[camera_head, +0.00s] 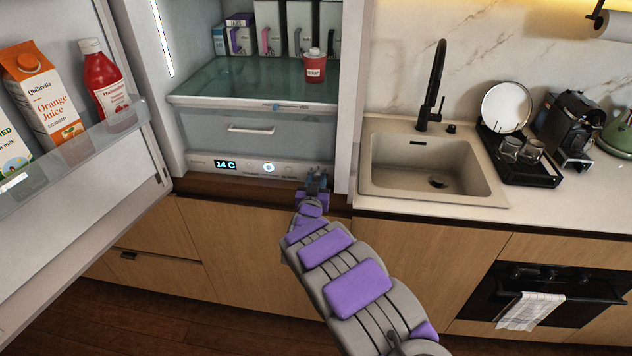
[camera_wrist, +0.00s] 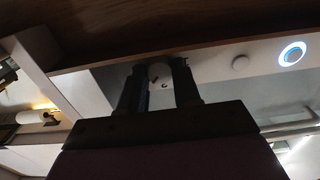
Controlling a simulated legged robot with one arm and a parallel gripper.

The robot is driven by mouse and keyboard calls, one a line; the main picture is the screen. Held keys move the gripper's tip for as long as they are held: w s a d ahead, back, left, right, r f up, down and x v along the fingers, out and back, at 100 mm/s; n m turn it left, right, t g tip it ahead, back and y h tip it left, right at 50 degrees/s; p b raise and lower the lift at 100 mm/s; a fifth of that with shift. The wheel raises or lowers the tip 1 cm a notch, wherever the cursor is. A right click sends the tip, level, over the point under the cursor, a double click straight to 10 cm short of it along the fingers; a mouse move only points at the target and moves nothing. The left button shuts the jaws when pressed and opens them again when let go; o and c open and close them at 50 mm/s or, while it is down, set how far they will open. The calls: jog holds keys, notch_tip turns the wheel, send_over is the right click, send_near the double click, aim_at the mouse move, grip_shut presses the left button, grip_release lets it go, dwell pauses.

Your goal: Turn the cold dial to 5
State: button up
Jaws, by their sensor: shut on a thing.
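The fridge stands open, with a pale control strip (camera_head: 240,165) along its bottom. A display (camera_head: 225,165) on the strip reads 14 C. My gripper (camera_head: 317,180) is at the right end of the strip and is shut on a dial. In the wrist view, the small white dial (camera_wrist: 160,74) sits between the two dark fingers of my gripper (camera_wrist: 159,66). A small dark mark shows on the dial, but its number cannot be read. In the head view my gripper hides the dial.
A blue-ringed button (camera_head: 268,167) is left of my gripper. The open fridge door (camera_head: 150,150) holds a juice carton (camera_head: 40,95) and a red bottle (camera_head: 105,85). A clear drawer (camera_head: 250,128) is above the strip. The sink (camera_head: 430,165) and counter are to the right.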

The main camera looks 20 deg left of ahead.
jog(key=m+p, duration=0.2)
jog(key=m, duration=0.1)
jog(key=shift+r+m, duration=0.15)
jog(key=shift+m, duration=0.15)
jog(key=m+p, duration=0.2)
jog(key=m, duration=0.3)
jog(key=shift+f, duration=0.2)
jog(key=shift+m, duration=0.4)
jog(key=o, duration=0.9)
jog(key=shift+d, duration=0.1)
jog(key=shift+o, duration=0.8)
jog(key=shift+f, duration=0.1)
